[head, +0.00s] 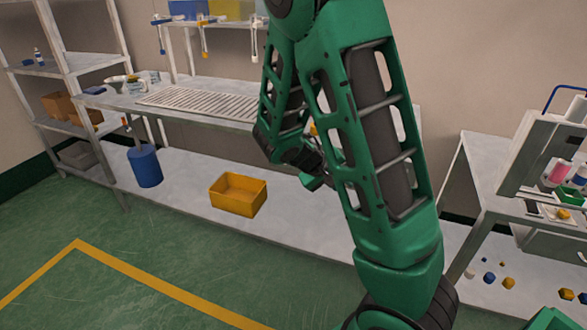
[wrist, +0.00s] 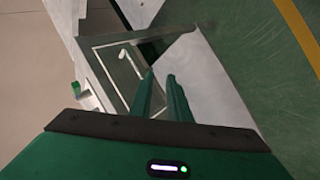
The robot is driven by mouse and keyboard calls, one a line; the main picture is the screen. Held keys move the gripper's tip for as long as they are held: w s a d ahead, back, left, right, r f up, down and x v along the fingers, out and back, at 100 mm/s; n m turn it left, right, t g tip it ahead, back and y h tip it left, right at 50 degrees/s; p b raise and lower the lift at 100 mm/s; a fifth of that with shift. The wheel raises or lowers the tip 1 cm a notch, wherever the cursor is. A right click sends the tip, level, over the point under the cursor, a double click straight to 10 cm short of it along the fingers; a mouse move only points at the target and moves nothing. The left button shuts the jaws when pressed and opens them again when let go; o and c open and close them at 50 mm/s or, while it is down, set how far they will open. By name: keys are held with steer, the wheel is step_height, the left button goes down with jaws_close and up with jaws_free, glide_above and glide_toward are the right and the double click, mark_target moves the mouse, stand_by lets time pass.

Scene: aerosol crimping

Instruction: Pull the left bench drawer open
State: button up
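The left bench drawer cannot be picked out with certainty in the head view, where my green arm covers the right part of the long bench (head: 185,112). In the wrist view a grey framed panel (wrist: 103,72) lies just beyond my fingers, with a small pale handle-like bar (wrist: 125,55) on it. I cannot tell whether this is the drawer's front or its inside. My gripper (wrist: 160,76) shows two green fingers with a narrow gap between them and nothing held. Its tips overlap the panel's right edge, and contact cannot be judged. In the head view my gripper is mostly hidden behind the arm.
A yellow bin (head: 238,195) and a blue container (head: 145,166) are on the low shelf (head: 185,190) under the bench. A rack (head: 75,66) stands at the left. A second bench (head: 480,175) with equipment stands at the right. The green floor (head: 130,230) in front is clear.

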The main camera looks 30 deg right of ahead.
steer(key=w+a+f+n+t+h, duration=0.25)
steer(key=w+a+n+t, duration=0.25)
steer(key=w, duration=0.4)
steer(key=w+a+f+n+t+h, duration=0.1)
steer(key=w+a+f+n+t, duration=0.3)
steer(key=w, duration=0.5)
steer(key=shift+n, duration=0.6)
steer(key=x, duration=0.3)
steer(key=r+x, duration=0.1)
steer(key=x, duration=0.2)
steer(key=w+x, duration=0.1)
steer(key=x, duration=0.2)
steer(key=shift+w+d+r, duration=0.1)
steer(key=shift+r, duration=0.1)
jaws_close()
